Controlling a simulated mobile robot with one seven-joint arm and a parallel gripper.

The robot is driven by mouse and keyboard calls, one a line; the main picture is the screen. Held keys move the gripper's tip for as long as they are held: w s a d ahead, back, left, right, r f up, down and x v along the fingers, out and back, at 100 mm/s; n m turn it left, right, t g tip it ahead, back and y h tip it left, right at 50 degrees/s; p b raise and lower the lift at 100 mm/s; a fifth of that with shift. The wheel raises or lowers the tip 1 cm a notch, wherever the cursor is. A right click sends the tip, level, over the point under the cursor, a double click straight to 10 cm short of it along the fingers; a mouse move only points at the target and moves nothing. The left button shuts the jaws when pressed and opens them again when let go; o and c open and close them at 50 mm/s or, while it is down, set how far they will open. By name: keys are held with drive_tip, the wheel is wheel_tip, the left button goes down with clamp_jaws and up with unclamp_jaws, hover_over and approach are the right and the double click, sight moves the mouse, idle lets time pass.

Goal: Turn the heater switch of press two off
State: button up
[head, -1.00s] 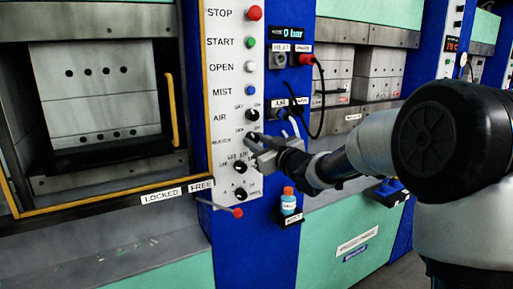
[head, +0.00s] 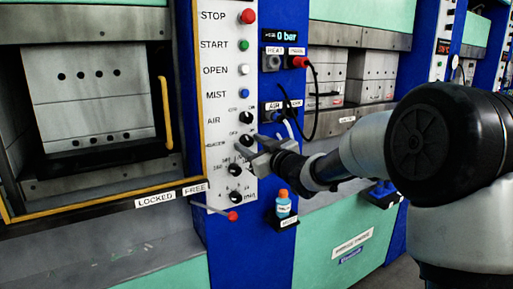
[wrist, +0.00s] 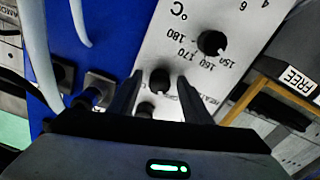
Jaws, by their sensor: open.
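The heater switch is a small black knob (head: 246,140) on the white control panel (head: 215,120), beside a label that reads as heater. In the wrist view the black knob (wrist: 160,79) lies between my two fingers, next to lettering that begins "HEATER". My gripper (head: 249,147) is open at the panel, with its fingertips beside the knob and partly hiding it. The wrist view also shows my gripper (wrist: 160,82) with a gap on both sides of the knob. I cannot tell which position the knob points to.
The air knob (head: 246,117) sits above, and a temperature dial (head: 235,197) sits below; it also shows in the wrist view (wrist: 212,43). Hoses (wrist: 38,60) hang near my gripper.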

drive_tip(key=p+v, duration=0.1)
drive_tip(key=v, duration=1.6)
drive_tip(key=shift+d+p, duration=0.2)
drive_tip(key=shift+p, duration=0.1)
drive_tip(key=shift+s, duration=0.15)
drive_tip(key=s+d+r+m+g+h, duration=0.2)
drive_tip(key=s+d+r+m+h, duration=0.1)
drive_tip(key=s+d+m+h, duration=0.55)
drive_tip(key=s+d+f+m+g+h, duration=0.1)
drive_tip(key=s+f+g, duration=0.4)
drive_tip(key=s, duration=0.5)
drive_tip(key=s+d+f+m+g+h, duration=0.1)
drive_tip(key=s+f+g, duration=0.1)
drive_tip(key=s+f, duration=0.55)
wheel_tip(320, 180, up, 20)
drive_tip(key=s+p, duration=0.2)
drive_tip(key=p, duration=1.7)
drive_tip(key=shift+a, duration=0.15)
